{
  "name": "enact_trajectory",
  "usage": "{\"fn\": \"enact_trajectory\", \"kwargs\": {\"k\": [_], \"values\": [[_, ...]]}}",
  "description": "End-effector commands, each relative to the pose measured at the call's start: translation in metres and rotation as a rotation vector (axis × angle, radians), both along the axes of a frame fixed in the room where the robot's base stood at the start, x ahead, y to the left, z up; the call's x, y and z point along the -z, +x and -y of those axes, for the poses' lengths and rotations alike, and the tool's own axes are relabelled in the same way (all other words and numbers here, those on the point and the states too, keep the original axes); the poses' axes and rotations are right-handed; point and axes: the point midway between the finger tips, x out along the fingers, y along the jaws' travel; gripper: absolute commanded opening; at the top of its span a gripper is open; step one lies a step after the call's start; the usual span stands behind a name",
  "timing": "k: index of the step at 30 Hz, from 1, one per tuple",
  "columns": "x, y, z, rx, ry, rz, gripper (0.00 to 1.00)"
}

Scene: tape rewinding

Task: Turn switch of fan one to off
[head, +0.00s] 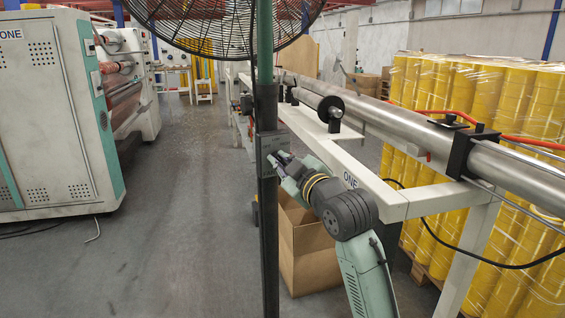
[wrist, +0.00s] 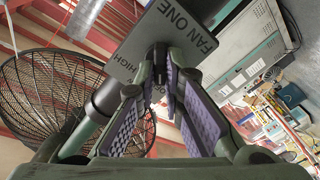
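Fan one's grey switch box (head: 271,144) is mounted on the dark pole in the head view. In the wrist view the box (wrist: 187,22) fills the upper middle, with "FAN ONE" along its right edge and "HIGH" at its lower left. My gripper (head: 278,163) reaches up to the box from the lower right. In the wrist view my gripper (wrist: 169,72) has its purple-padded fingers converging at the front of the box. The fingertips are close together and cover the switch knob's place. I cannot tell if they clasp it.
The fan's wire cage (head: 225,25) is above the box. A white frame (head: 400,205) with a long metal roller (head: 400,123) stands right of my arm. A cardboard box (head: 308,255) is below my gripper. Open floor (head: 170,220) lies to the left.

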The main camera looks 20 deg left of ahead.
Motion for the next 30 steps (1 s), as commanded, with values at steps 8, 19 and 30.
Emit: {"fn": "enact_trajectory", "kwargs": {"k": [8, 19, 30], "values": [[0.000, 0.000, 0.000, 0.001, -0.001, -0.001, 0.27], [0.000, -0.002, 0.002, 0.001, 0.000, 0.000, 0.29], [0.000, -0.047, 0.051, 0.004, 0.001, 0.001, 0.29]]}}
